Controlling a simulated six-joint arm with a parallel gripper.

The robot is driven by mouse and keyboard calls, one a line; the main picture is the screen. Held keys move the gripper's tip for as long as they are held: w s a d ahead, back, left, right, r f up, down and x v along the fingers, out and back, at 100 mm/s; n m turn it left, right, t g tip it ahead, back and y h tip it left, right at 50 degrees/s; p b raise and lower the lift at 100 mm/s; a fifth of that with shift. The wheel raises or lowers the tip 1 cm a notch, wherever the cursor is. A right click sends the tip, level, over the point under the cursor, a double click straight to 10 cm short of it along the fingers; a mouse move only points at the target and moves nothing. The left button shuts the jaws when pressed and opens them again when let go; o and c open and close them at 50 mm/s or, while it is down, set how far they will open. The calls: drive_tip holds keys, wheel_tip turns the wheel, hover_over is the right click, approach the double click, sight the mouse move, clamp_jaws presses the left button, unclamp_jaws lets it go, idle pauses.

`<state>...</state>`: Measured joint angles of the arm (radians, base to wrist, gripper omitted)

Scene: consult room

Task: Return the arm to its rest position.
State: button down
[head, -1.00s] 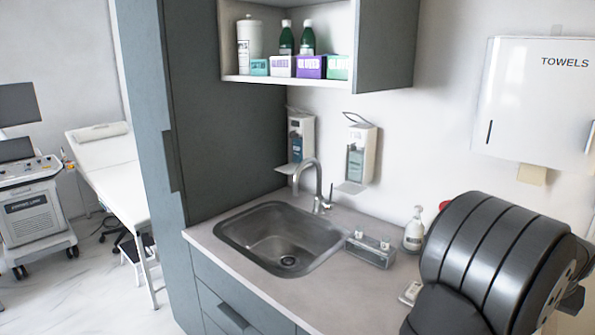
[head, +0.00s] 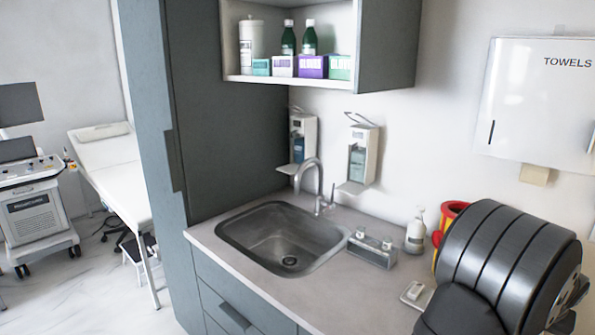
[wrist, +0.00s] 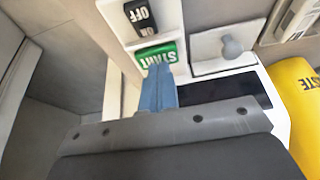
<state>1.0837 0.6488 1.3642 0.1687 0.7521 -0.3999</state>
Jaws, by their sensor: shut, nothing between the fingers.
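My gripper (wrist: 158,88) shows in the wrist view as blue fingers closed together with nothing between them. Its tip overlaps the lower edge of a green START button (wrist: 155,55) in the picture; I cannot tell whether they touch. In the head view only part of my dark arm shows at the lower right, and the gripper is hidden.
A black ON/OFF switch (wrist: 141,18) and a grey knob (wrist: 231,48) are near the gripper. A yellow waste bin (wrist: 298,95) is at right. The head view shows a sink (head: 282,238), pump bottle (head: 415,233), small white dish (head: 416,294) and towel dispenser (head: 545,105).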

drive_tip(key=shift+r+g+y, duration=1.6)
drive_tip(key=shift+r, duration=6.85)
wheel_tip(320, 180, down, 8)
drive_tip(key=shift+r, duration=0.15)
drive_tip(key=shift+w+d, duration=0.1)
drive_tip(key=s+a+r+n+t+h, duration=0.1)
drive_tip(key=a+r, duration=0.3)
drive_tip(key=a, duration=1)
drive_tip(key=s+a+r+n+t+h, duration=0.1)
drive_tip(key=a+r, duration=0.3)
drive_tip(key=a, duration=1)
drive_tip(key=s+a+f+n+t, duration=0.1)
drive_tip(key=s+a+f, duration=0.6)
drive_tip(key=a, duration=0.3)
drive_tip(key=s+a+f+n+t, duration=0.1)
drive_tip(key=s+a+f+t, duration=0.1)
drive_tip(key=s+a+f, duration=0.4)
drive_tip(key=s+a, duration=0.1)
drive_tip(key=a, duration=0.4)
drive_tip(key=shift+s+a+f, duration=0.2)
drive_tip(key=shift+a+f, duration=0.1)
drive_tip(key=shift+f, duration=0.05)
